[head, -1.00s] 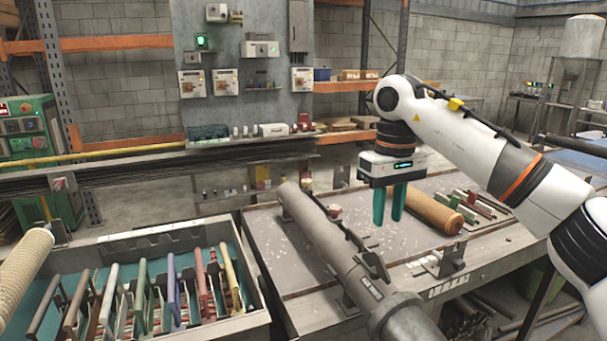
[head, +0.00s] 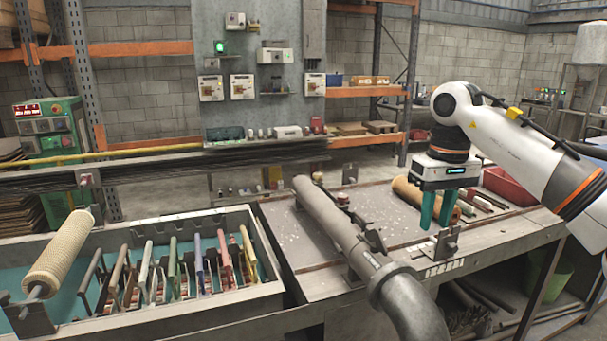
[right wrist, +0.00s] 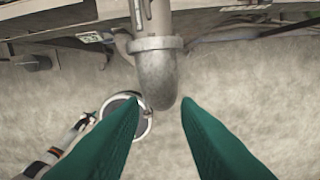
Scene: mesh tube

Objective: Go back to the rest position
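My right gripper (head: 435,222) has two green fingers pointing down, with a gap between them. It hangs over the right part of the workbench, to the right of the grey pipe. In the right wrist view the fingers (right wrist: 161,102) stand apart with nothing between them. The grey pipe's elbow (right wrist: 157,72) shows beyond the fingertips there. My left gripper is not in view.
The grey pipe (head: 335,222) runs along the workbench (head: 300,262). A brown roll (head: 411,192) and a red bin (head: 508,186) lie behind the gripper. A mesh tube (head: 62,252) rests on a stand at left, beside a tray (head: 200,318) of several coloured handles.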

